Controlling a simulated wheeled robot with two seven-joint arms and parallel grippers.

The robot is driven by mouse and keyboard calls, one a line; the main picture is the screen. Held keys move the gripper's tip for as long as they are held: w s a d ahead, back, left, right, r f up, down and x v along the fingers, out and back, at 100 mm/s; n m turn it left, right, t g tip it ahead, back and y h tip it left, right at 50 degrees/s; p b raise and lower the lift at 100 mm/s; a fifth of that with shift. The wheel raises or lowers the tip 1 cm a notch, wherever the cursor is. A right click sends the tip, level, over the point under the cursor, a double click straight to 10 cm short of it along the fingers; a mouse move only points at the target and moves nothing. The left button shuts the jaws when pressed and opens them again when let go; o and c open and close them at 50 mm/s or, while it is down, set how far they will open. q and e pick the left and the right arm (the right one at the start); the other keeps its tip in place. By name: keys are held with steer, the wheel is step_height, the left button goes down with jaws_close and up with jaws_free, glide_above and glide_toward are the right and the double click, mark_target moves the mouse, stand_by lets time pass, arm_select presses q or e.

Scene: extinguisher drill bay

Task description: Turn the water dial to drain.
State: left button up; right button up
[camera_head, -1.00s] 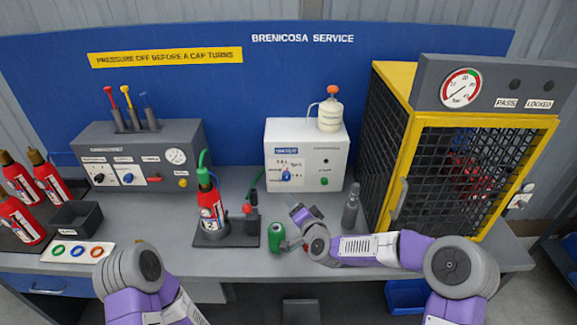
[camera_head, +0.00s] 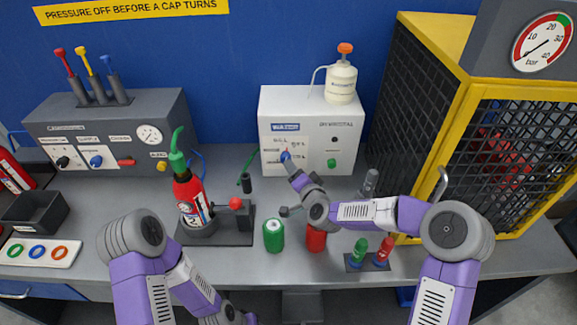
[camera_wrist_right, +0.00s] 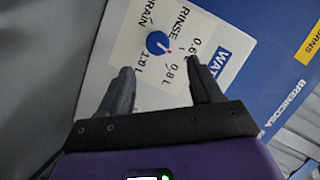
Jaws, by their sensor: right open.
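The water dial is a round blue knob (camera_wrist_right: 157,43) on a pale label panel of the white water unit (camera_head: 345,125). Around it I read RINSE, a partly cut word ending in RAIN, 0.6 L, 0.8 L and 1.0 L. Its small red and white pointer mark faces the litre labels, nearest 0.8 L. My right gripper (camera_wrist_right: 160,78) is open, with its fingers to either side below the dial in the wrist view and nothing between them. In the head view the right gripper (camera_head: 291,168) partly covers the dial panel. My left forearm shows at lower left; its gripper is out of frame.
A green can (camera_head: 274,236) and a red can (camera_head: 316,238) stand on the bench below my right wrist. A red extinguisher (camera_head: 188,200) stands in a holder to the left. The yellow-framed mesh cage (camera_head: 470,90) is close on the right. A pump bottle (camera_head: 341,82) tops the water unit.

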mark_target(286, 158)
steer(key=x, duration=0.7)
steer(key=shift+w+f, duration=0.2)
steer(key=shift+w, duration=0.1)
steer(key=c, duration=1)
steer(key=shift+c, duration=0.2)
steer(key=n+p, duration=0.1)
steer(key=n+h+p, duration=0.1)
steer(key=p, duration=0.1)
steer(key=shift+a+r+n+g+h+p, duration=0.3)
steer(key=shift+r+n+p, duration=0.05)
steer(key=shift+n+p, duration=0.05)
steer(key=shift+f+n+h+p, duration=0.1)
steer(key=shift+n+h+p, duration=0.6)
steer(key=shift+n+p, duration=0.65)
steer(key=shift+m, duration=0.25)
